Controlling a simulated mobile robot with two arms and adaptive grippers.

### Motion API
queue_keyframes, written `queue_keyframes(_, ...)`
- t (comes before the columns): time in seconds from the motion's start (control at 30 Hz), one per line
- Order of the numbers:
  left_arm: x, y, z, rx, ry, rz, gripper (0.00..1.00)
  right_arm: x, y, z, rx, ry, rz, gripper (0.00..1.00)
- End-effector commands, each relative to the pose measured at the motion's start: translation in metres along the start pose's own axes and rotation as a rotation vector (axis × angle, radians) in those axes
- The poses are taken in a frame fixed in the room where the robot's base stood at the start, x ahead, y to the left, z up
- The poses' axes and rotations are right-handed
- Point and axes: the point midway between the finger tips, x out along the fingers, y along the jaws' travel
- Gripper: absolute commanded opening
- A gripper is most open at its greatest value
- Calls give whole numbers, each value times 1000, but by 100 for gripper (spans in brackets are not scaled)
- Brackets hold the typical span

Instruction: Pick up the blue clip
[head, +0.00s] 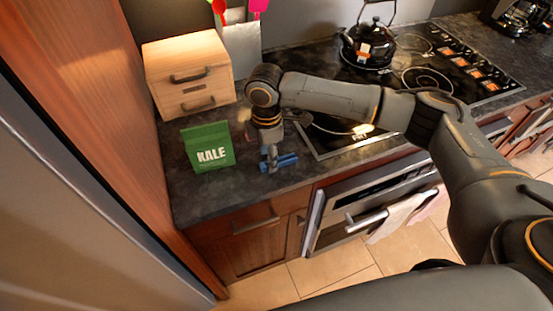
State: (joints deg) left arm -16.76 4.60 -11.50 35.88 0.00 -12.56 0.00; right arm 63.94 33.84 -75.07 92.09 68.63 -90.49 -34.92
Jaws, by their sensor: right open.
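The blue clip (287,160) lies on the dark countertop near its front edge, just right of the green KALE bag. My right gripper (268,155) points down at the clip from above, with its fingertips at the clip's left part. The fingers are small in view and overlap the clip, so I cannot tell whether they touch it. The right gripper is open. Part of the clip is hidden by the gripper. My left gripper is not in view.
The green KALE bag (208,147) stands upright left of the gripper. A wooden two-drawer box (188,75) is behind it. A black kettle (368,45) sits on the cooktop (465,85) at the back right. A tall wooden panel (85,110) bounds the counter on the left.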

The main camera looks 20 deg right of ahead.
Motion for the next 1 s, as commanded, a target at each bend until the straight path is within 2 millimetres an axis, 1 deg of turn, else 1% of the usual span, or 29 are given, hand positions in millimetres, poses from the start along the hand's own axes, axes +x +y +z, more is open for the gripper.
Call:
queue_keyframes(0.03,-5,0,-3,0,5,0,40,6,0,0,1,-1,-2,47)
queue_keyframes(0.1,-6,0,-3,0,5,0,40,14,-1,0,0,-1,-2,47)
queue_keyframes(0.2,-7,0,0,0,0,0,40,22,0,0,0,-1,-1,47)
queue_keyframes(0.4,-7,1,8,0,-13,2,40,23,0,0,0,0,1,47)
queue_keyframes(0.43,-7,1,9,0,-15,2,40,23,0,0,0,0,1,45)
queue_keyframes(0.47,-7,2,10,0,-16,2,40,23,0,0,0,0,1,39)
queue_keyframes(0.5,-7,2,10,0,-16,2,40,23,0,0,0,0,1,31)
queue_keyframes(0.57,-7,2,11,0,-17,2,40,23,0,0,0,0,1,19)
queue_keyframes(0.6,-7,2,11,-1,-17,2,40,23,0,0,0,0,1,10)
queue_keyframes(0.63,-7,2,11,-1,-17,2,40,23,0,0,0,0,1,8)
queue_keyframes(1.0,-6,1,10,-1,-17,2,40,22,0,0,0,0,1,8)
